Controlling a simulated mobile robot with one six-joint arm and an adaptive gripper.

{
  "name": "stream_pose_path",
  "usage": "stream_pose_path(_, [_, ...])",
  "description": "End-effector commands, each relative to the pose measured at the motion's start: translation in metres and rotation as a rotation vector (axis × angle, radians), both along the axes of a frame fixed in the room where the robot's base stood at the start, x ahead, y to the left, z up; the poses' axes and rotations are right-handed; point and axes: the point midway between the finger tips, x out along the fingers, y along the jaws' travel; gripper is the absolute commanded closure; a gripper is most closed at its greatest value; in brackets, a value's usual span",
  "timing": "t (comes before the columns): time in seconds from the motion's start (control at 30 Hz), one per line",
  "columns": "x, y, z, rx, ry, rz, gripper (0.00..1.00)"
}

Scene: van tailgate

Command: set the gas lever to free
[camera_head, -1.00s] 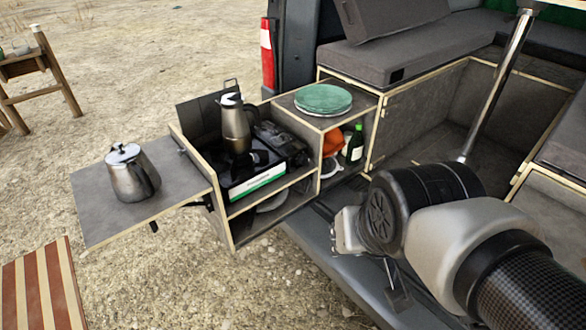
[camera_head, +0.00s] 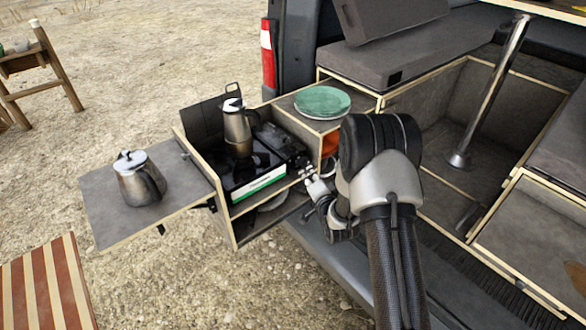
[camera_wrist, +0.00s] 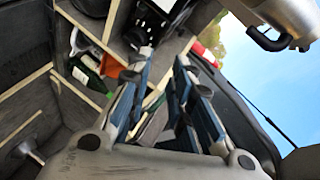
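The camping stove (camera_head: 258,185) is a black unit with a white and green front strip, in the pull-out kitchen box. A steel coffee pot (camera_head: 236,130) stands on it. The gas lever cannot be made out in either view. My gripper (camera_head: 308,178) is just right of the stove's front right corner, at the box's edge, apart from the stove as far as I can tell. In the wrist view my gripper (camera_wrist: 163,58) has its two fingers apart with nothing between them. Part of the black stove (camera_wrist: 150,22) shows beyond the fingertips, and a steel pot (camera_wrist: 288,18) at top right.
A steel kettle (camera_head: 140,182) stands on the fold-out side shelf (camera_head: 105,215). Green plates (camera_head: 322,102) lie on top of the box's right compartment. In the wrist view a green bottle (camera_wrist: 88,78) and an orange item (camera_wrist: 110,66) sit in that compartment. A table post (camera_head: 490,90) stands right.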

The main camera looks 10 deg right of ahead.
Motion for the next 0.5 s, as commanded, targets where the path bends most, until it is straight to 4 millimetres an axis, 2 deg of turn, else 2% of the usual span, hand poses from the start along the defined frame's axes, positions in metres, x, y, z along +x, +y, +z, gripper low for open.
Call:
stream_pose_path(0.03, [-0.006,0.000,-0.023,0.061,-0.018,-0.006,0.80])
stream_pose_path(0.2, [-0.029,0.005,-0.068,0.271,-0.125,-0.016,0.80])
stream_pose_path(0.33, [-0.049,0.006,-0.088,0.381,-0.179,-0.017,0.80])
stream_pose_path(0.5, [-0.058,0.007,-0.096,0.442,-0.212,-0.016,0.80])
